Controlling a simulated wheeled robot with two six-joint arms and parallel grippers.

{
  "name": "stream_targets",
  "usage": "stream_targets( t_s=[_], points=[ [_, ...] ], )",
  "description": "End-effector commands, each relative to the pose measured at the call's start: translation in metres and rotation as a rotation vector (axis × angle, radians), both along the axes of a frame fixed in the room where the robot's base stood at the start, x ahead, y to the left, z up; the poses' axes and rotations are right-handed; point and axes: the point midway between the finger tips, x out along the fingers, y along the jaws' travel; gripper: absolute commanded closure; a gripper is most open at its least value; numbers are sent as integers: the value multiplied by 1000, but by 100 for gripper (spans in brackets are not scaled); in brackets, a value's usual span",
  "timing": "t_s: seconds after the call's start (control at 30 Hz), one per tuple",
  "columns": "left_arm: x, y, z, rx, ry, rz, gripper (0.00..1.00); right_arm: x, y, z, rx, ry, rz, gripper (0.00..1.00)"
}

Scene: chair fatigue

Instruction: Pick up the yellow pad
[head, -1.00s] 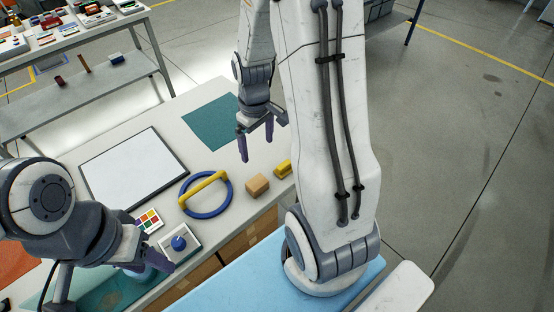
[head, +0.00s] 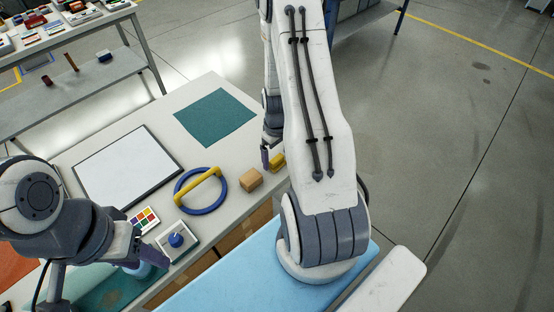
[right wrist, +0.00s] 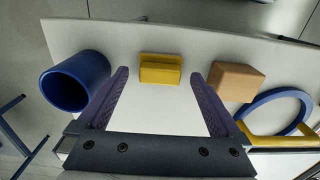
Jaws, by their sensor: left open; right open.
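The yellow pad (head: 278,163) is a small block near the right edge of the light table, partly hidden by my right arm in the head view. In the right wrist view the yellow pad (right wrist: 160,66) lies between and just beyond my open right gripper's fingertips (right wrist: 158,75), with clear table showing on both sides. In the head view my right gripper (head: 267,160) is beside the pad, mostly hidden by my arm. My left gripper (head: 152,262) is open at the lower left, beside a box with a blue knob.
A tan wooden block (right wrist: 236,82) and a blue ring with a yellow bar (head: 203,190) lie near the pad. A blue cylinder (right wrist: 74,84) lies on its other side. A white board (head: 127,168), green mat (head: 215,117) and color palette (head: 143,220) are on the table.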

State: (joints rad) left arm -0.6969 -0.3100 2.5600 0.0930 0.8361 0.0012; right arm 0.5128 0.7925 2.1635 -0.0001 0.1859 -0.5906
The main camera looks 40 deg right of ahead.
Motion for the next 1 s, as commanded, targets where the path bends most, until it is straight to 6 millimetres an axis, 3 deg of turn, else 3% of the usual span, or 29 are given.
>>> stream_targets(
  t_s=[0.2, 0.43, 0.47, 0.63, 0.67, 1.0],
  points=[
    [0, 0, 6, 0, 0, 0, 50, 0, 0, -20, 1, 0, 0, 0],
    [0, 0, 5, 0, 0, 0, 50, 0, 0, -21, 0, -1, 0, 0],
    [0, 0, 5, 0, 0, 0, 50, 0, 0, -21, 0, -1, 0, 8],
    [0, 0, 5, 0, 0, 0, 50, 0, 0, -21, 0, -1, 0, 73],
    [0, 0, 5, 0, 0, 0, 50, 0, 0, -21, 0, -1, 0, 79],
    [0, 0, 4, 0, 0, 0, 50, 1, 0, -18, -1, -2, 0, 79]
  ],
)
